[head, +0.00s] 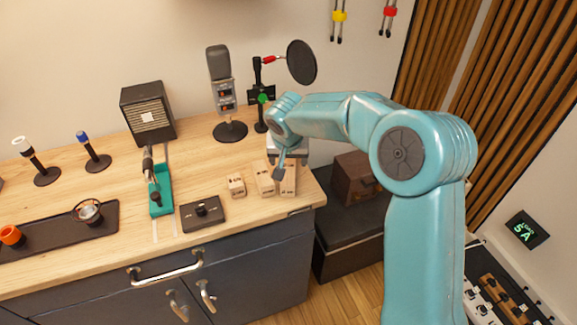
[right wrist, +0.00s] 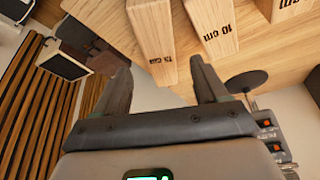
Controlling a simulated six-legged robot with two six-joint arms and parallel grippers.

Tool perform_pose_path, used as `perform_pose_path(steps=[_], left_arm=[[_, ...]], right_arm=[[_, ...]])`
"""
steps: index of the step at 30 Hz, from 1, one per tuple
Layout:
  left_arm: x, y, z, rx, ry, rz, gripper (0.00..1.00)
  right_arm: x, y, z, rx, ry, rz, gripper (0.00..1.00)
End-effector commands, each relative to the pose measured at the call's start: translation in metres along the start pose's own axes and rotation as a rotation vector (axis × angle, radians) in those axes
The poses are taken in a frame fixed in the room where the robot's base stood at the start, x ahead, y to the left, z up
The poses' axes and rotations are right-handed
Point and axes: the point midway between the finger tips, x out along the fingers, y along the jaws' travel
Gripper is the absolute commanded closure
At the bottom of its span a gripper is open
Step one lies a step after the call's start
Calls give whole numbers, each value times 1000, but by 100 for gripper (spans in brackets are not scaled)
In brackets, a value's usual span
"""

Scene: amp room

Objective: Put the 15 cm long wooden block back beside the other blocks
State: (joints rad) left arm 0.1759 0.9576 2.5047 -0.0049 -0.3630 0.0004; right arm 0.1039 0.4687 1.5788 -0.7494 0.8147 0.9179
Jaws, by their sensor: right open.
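Three pale wooden blocks form a row near the right end of the wooden counter. The rightmost, the 15 cm block (head: 289,182), stands beside the 10 cm block (head: 264,180), with the shortest block (head: 236,184) to their left. My right gripper (head: 279,171) is open over the right part of the row and hides some of the blocks' far ends. In the right wrist view the 15 cm block (right wrist: 150,38) shows between the two open fingers (right wrist: 160,74), and the 10 cm block (right wrist: 211,28) is beside it. I cannot tell whether a finger touches it. My left gripper is not in view.
A microphone (head: 222,95) and a round pop filter (head: 301,62) stand behind the blocks. A dark pedal (head: 202,213) and a teal holder (head: 160,190) are to the left. The counter (head: 310,200) ends just right of the row, with a brown case (head: 355,178) beyond.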

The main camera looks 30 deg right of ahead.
Motion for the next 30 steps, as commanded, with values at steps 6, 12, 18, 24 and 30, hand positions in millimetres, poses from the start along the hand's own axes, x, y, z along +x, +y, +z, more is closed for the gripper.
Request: perform_pose_path(steps=[6, 12, 18, 24, 30], left_arm=[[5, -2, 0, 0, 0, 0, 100], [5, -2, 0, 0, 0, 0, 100], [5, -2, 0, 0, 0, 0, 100], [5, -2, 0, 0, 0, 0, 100], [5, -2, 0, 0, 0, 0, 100]], right_arm=[[-46, -1, 0, 0, 2, -2, 28], [-64, 0, 0, -1, -1, 0, 28], [-66, 0, 0, -1, -2, 1, 28], [-66, 0, 0, -1, -2, 1, 28], [-66, 0, 0, 0, -1, 1, 28]])
